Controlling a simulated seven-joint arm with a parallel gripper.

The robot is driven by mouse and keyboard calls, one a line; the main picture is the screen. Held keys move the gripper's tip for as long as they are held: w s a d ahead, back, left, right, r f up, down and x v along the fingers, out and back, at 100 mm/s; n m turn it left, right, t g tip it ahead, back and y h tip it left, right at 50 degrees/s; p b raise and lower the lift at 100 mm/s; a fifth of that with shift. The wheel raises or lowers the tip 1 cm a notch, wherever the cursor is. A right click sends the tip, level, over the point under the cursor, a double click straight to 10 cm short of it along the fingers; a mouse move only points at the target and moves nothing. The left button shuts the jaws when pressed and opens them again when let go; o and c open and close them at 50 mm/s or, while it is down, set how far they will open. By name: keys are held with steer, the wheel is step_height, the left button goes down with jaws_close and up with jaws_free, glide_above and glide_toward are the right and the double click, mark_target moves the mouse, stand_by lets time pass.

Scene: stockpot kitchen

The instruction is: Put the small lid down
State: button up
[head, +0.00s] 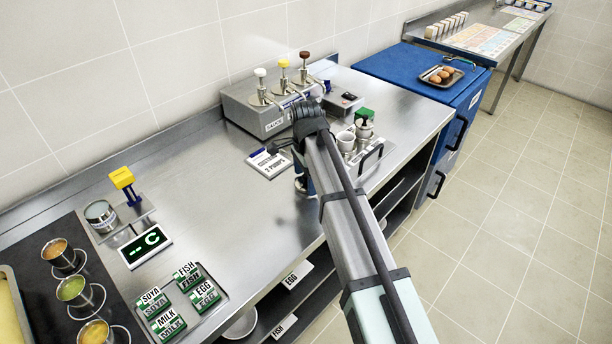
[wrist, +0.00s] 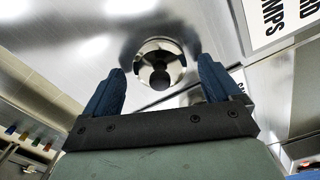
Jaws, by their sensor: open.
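The small lid (wrist: 176,72), a round shiny metal disc with a dark knob, shows in the wrist view just past my fingertips. It appears to lie on the steel counter. My gripper (wrist: 160,66) is open, with one blue finger on each side of the lid in the picture and a visible gap on both sides. Nothing is held between the fingers. In the head view my arm hides the lid, and only a bit of blue finger shows low beside the arm, near the counter's front edge.
A sign reading "2 pumps" (head: 269,162) lies left of my arm. A pump dispenser (head: 262,116) stands behind. A tray with cups (head: 347,141) and a black handle is close on the right.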

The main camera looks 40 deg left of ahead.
steer(key=shift+r, duration=0.15)
step_height(320, 180, up, 12)
stand_by(0.7)
stand_by(0.5)
